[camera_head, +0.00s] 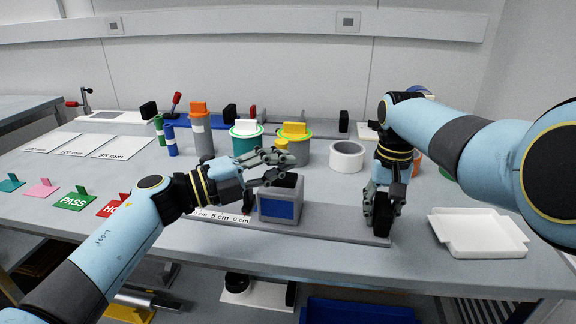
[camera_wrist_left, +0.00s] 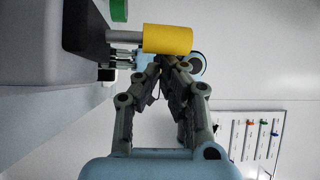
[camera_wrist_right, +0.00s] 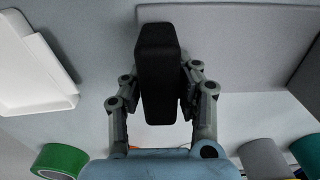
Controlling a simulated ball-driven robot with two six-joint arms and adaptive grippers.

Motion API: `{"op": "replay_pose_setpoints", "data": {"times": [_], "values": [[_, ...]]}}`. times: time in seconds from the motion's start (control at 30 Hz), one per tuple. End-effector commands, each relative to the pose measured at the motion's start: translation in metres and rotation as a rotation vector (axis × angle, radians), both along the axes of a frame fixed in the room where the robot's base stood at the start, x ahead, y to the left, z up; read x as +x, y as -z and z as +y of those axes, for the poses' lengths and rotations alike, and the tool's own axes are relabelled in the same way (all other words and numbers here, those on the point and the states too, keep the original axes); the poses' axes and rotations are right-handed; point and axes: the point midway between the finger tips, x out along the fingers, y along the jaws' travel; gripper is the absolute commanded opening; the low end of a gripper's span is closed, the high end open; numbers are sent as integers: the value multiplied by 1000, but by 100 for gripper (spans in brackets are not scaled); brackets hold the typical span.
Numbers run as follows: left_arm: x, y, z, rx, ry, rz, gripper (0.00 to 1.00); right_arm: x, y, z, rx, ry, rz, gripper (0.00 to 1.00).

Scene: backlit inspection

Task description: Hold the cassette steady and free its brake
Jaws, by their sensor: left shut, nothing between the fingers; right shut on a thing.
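The cassette (camera_head: 279,209), a grey box with a blue face, sits on a long grey base (camera_head: 330,225) near the table's front edge. A yellow knob (camera_head: 281,145), probably its brake, shows above it; it is also in the left wrist view (camera_wrist_left: 167,39), on a grey stem. My left gripper (camera_head: 283,163) is shut and empty, its fingertips (camera_wrist_left: 172,66) close beside the knob. I cannot tell whether they touch it. My right gripper (camera_head: 384,215) is shut on a black block (camera_wrist_right: 158,72) at the base's right end.
A white tray (camera_head: 480,234) lies at the right and a white ring (camera_head: 347,157) stands behind the base. Several cylinders, including a grey one with an orange top (camera_head: 200,132), stand behind. Small signs, one green marked PASS (camera_head: 75,202), stand at the left.

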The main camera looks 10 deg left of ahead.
Motion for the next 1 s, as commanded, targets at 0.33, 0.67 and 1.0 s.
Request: {"op": "replay_pose_setpoints", "data": {"times": [0.33, 0.67, 1.0], "values": [[2, 1, 18, -278, -3, 15, 0, -4, 5, 0, -2, -2, 12, 0], [2, 2, 27, -331, -4, 12, 0, -4, 4, 0, -2, -2, 12, 0], [2, 2, 29, -331, -2, 13, 0, -4, 4, 0, -2, -1, 11, 0]]}}
